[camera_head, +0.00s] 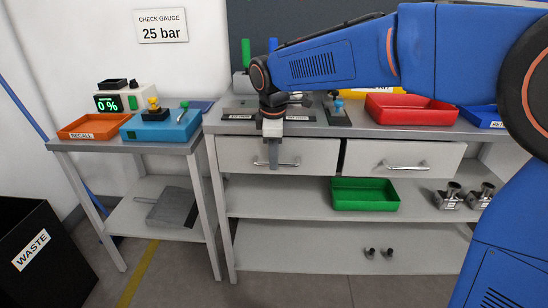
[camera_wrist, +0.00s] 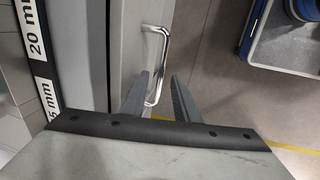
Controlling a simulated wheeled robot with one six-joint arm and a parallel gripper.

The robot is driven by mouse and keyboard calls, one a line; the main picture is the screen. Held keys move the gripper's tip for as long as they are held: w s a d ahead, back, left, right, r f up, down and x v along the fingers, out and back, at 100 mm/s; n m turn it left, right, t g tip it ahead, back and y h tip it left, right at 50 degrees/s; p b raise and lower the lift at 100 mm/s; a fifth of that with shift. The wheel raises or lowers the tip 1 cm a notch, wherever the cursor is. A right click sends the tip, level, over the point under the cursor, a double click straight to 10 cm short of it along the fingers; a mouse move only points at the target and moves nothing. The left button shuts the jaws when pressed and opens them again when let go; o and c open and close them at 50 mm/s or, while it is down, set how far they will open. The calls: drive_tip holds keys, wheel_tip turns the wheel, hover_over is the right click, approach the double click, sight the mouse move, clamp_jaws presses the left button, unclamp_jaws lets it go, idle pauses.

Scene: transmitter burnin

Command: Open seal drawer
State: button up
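Two pale drawers sit under the workbench top, a left drawer (camera_head: 233,158) and a right drawer (camera_head: 440,158). Both look shut, and neither front shows a readable label. The left drawer has a silver bar handle (camera_head: 291,163); the right drawer has a similar handle (camera_head: 405,166). My gripper (camera_head: 273,163) points down in front of the left drawer. In the wrist view my gripper (camera_wrist: 160,96) is open, and the left drawer's handle (camera_wrist: 163,50) runs between its two fingers. I cannot tell whether the fingers touch it.
A red tray (camera_head: 410,110) stands on the bench top at right. A green tray (camera_head: 365,195) and metal fittings are on the shelf below. A side table at left holds an orange recall tray (camera_head: 92,127) and a blue box (camera_head: 160,128). The floor in front is clear.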

drive_tip(key=shift+w+f, duration=0.1)
drive_tip(key=shift+f, duration=0.25)
drive_tip(key=shift+c, duration=0.3)
clamp_jaws()
drive_tip(key=s, duration=2.5)
drive_tip(key=shift+s+a, duration=0.35)
drive_tip(key=shift+a, duration=0.1)
drive_tip(key=shift+o, duration=0.3)
unclamp_jaws()
drive_tip(key=shift+r, duration=0.15)
